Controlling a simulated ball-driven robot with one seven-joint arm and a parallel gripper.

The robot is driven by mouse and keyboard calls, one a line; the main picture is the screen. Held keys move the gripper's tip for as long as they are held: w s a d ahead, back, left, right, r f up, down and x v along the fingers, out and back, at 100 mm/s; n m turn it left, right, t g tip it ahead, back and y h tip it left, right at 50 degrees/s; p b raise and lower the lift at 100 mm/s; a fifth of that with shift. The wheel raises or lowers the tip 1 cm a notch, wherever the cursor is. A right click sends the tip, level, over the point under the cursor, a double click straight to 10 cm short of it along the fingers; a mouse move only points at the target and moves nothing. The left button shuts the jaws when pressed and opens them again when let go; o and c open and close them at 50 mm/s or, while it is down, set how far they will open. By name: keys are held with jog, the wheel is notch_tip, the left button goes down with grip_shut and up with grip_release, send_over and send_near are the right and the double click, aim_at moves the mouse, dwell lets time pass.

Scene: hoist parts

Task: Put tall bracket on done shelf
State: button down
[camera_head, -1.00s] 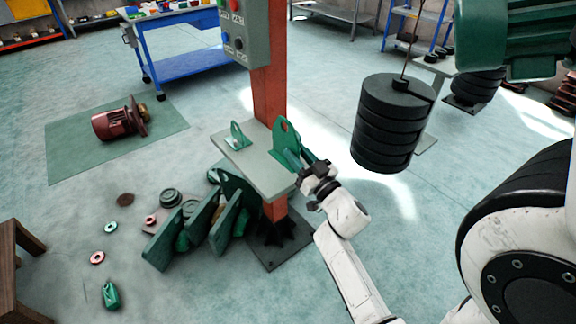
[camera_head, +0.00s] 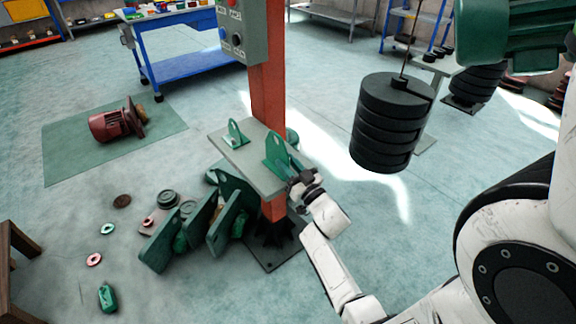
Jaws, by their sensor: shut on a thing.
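The tall green bracket (camera_head: 276,153), an upright plate with a rounded top and a hole, is at the right part of the grey shelf (camera_head: 233,158) on the orange column. My gripper (camera_head: 294,182) is at the bracket's lower right side, by the shelf's right edge, and is shut on it. The bracket's base is partly hidden, so I cannot tell whether it rests fully on the shelf. A smaller green bracket (camera_head: 236,135) stands on the shelf further back and left.
A control box (camera_head: 242,30) sits on the column above the shelf. Large green brackets (camera_head: 160,246) lean together on the floor below. A stack of black weights (camera_head: 385,125) hangs at the right. A red motor (camera_head: 112,125) lies on a green mat at the left.

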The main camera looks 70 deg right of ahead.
jog(key=c, duration=0.8)
grip_release()
jog(key=b+v, duration=0.2)
jog(key=v, duration=1)
jog(key=w+a+f+g+y, duration=0.5)
jog(key=w+a+f+g, duration=0.15)
jog(key=a+g, duration=0.25)
jog(key=s+a+n+g+y, duration=0.3)
jog(key=s+a, duration=0.2)
jog(key=a, duration=0.4)
jog(key=s+a+f+n+g+y, duration=0.1)
jog(key=s+a+n+g+y, duration=0.2)
jog(key=a, duration=0.6)
jog(key=shift+s+a+n+g, duration=0.15)
jog(key=shift+s+n+g, duration=0.15)
jog(key=shift+s+g, duration=0.6)
